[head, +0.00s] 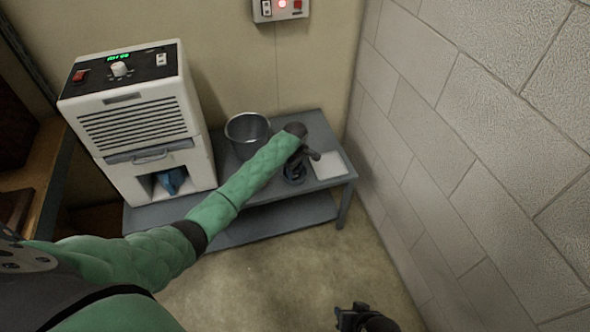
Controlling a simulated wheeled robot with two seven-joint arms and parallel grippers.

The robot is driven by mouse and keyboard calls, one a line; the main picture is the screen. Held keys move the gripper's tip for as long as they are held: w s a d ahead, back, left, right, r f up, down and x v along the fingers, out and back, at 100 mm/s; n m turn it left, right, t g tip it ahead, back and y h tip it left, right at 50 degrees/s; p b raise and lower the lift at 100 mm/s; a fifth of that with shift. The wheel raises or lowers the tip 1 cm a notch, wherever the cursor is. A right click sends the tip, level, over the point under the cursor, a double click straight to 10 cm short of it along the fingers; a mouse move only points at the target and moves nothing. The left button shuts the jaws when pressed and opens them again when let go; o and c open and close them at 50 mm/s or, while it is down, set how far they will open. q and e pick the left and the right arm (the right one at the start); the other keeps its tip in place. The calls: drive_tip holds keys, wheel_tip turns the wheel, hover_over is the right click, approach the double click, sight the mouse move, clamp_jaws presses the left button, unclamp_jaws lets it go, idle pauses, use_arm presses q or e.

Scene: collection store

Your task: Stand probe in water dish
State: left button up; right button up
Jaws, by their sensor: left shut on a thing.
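My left arm reaches across to the grey metal bench, and my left gripper (301,161) is over its right part. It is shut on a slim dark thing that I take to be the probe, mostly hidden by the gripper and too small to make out. A small round dark-blue dish (293,179), which looks like the water dish, sits on the bench just under the gripper. I cannot tell whether the probe touches the dish. My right gripper (364,318) is low at the bottom edge, away from the bench; its jaws are unclear.
A steel bucket (247,130) stands on the bench behind my forearm. A white flat sheet or mat (329,165) lies right of the dish. A white dehumidifier (140,110) with a blue thing (172,181) in its recess stands left. A block wall (470,140) bounds the right.

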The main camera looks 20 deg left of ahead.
use_arm(q)
drive_tip(key=shift+f, duration=0.15)
use_arm(e)
drive_tip(key=shift+r, duration=0.5)
use_arm(q)
drive_tip(key=o, duration=0.7)
use_arm(e)
drive_tip(key=shift+w+r, duration=0.1)
drive_tip(key=shift+r, duration=0.25)
